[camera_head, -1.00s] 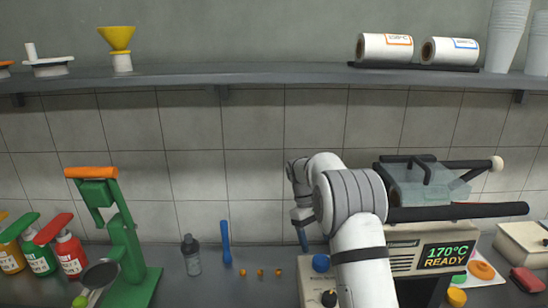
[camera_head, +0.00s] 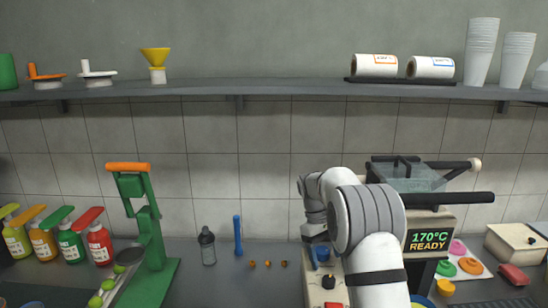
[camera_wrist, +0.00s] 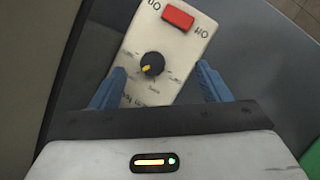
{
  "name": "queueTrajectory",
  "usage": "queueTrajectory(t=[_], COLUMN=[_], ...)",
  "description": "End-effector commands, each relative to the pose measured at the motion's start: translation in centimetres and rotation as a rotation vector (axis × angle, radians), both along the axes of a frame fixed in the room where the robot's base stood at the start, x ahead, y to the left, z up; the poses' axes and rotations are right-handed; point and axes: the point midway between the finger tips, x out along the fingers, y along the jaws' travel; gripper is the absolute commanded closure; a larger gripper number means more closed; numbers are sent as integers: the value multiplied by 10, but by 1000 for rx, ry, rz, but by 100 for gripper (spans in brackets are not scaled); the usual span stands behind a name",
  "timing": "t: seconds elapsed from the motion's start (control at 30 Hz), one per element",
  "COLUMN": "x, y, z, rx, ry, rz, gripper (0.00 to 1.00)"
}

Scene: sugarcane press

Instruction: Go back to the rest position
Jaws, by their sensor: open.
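My gripper (camera_wrist: 160,84) is open and empty in the wrist view. Its two blue fingers are spread on either side of a black knob with a yellow pointer (camera_wrist: 152,65) on a pale control panel (camera_wrist: 135,45). I cannot tell how far the fingertips are above the panel. A red switch (camera_wrist: 179,17) is beyond the knob. In the head view my gripper (camera_head: 318,256) points down over the panel at the left of the sealing machine, partly hidden by my white arm. The machine's display (camera_head: 428,241) reads 170°C READY.
A green press (camera_head: 150,225) with an orange handle stands left, beside several pump bottles (camera_head: 98,243). A grey bottle (camera_head: 208,246) and a blue stick (camera_head: 238,235) stand on the counter. A long black lever (camera_head: 440,199) reaches right. A shelf (camera_head: 270,90) runs above.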

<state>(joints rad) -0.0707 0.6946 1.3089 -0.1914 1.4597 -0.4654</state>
Motion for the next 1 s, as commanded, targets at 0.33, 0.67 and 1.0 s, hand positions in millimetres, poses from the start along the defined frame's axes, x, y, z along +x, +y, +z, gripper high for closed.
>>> queueTrajectory(t=[0.33,0.67,1.0], x=[-33,-107,-217], y=[-1,-5,-6], z=[37,87,112], rx=[18,53,114], ry=[-81,-230,-417], rz=[-61,-184,-358], gripper=[30,30,30])
